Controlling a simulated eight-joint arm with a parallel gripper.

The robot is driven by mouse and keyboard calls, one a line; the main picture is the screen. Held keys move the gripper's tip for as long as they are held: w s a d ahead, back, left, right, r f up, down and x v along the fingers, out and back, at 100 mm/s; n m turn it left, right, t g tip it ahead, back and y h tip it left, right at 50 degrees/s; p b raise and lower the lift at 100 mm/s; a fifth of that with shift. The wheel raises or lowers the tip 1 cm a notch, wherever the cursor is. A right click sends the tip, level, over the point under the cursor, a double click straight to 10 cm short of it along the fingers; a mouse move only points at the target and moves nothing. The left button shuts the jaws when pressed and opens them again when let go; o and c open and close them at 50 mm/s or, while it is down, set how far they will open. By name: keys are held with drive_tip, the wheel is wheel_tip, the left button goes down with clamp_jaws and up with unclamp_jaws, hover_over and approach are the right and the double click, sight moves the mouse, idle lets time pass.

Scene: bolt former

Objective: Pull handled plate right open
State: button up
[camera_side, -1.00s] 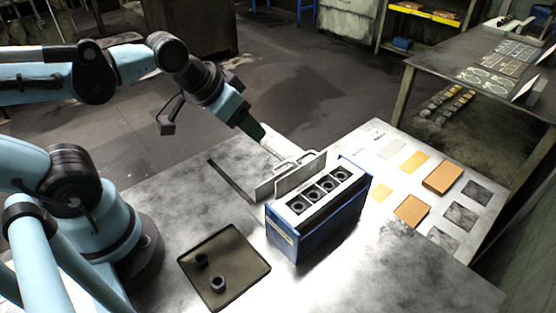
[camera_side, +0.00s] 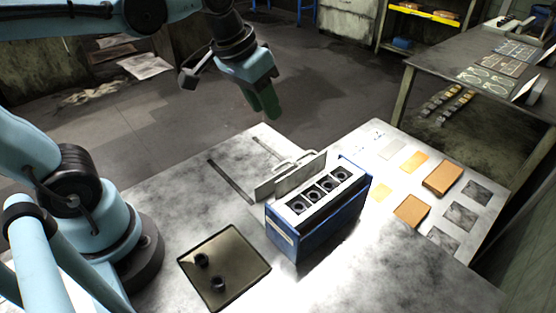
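The handled plate (camera_side: 289,177) is a grey upright metal plate with a bar handle (camera_side: 293,160) on its far side. It stands along the far left side of the blue bolt former (camera_side: 318,222), with a narrow gap that I cannot measure. The former's top shows a row of several dark round sockets (camera_side: 321,190). My gripper (camera_side: 264,103) has dark green fingers. It hangs in the air above and behind the plate, apart from the handle. I cannot tell whether its fingers are parted; nothing shows between them.
Two dark rails (camera_side: 232,181) run on the metal table behind the plate. A shallow tray (camera_side: 247,262) with two dark cylindrical parts (camera_side: 218,283) lies at the front. Orange and grey blocks and flat pieces (camera_side: 443,178) lie at the right.

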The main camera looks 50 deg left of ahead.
drive_tip(key=w+d+r+g+h, duration=0.1)
drive_tip(key=w+d+r+g, duration=0.2)
drive_tip(key=w+d+g, duration=0.15)
hover_over(308, 178)
drive_tip(key=w+a, duration=0.2)
drive_tip(key=a, duration=0.2)
drive_tip(key=shift+t, duration=0.25)
drive_tip(key=shift+f, duration=5.7)
drive_tip(key=shift+c, duration=0.3)
clamp_jaws()
